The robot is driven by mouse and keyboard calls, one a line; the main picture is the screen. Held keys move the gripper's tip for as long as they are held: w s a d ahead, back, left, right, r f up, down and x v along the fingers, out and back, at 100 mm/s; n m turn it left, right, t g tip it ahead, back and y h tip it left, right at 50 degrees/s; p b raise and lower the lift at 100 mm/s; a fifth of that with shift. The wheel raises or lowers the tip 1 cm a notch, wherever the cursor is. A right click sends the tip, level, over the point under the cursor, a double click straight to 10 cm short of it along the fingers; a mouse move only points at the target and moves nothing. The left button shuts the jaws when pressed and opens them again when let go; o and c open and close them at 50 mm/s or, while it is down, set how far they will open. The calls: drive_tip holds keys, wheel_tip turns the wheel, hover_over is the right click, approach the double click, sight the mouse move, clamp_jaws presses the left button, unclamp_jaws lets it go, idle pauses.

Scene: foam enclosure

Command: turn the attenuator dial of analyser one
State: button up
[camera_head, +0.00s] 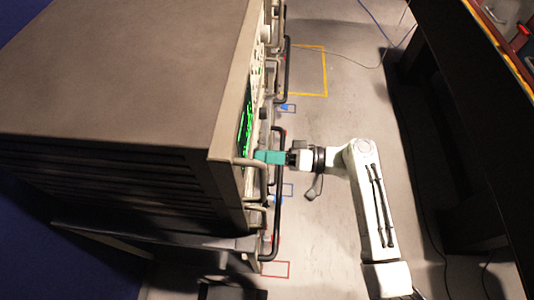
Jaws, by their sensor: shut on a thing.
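Analyser one seems to be the large grey-brown rack instrument (130,70) at the left, seen from above and edge-on. Its front panel faces right, with a lit green screen (246,122) near the fingertips. My gripper (262,156), with teal fingers, reaches in from the right and is shut at the front panel, just below the screen and next to a beige handle (250,165). The attenuator dial itself cannot be made out; the fingers and the steep angle hide it. The grip is at the place where a knob sits on the panel.
Black guard bars (277,200) and beige handles stick out along the rack front, close to my gripper. Yellow (326,72), blue and red outlines mark the floor. A thin cable (345,58) crosses the floor. A dark bench (465,130) stands at the right.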

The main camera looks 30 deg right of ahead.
drive_tip(key=o, duration=1)
drive_tip(key=shift+o, duration=0.2)
drive_tip(key=b+v, duration=0.2)
drive_tip(key=v, duration=0.8)
drive_tip(key=shift+s+d+b, duration=0.2)
drive_tip(key=shift+d+b, duration=0.15)
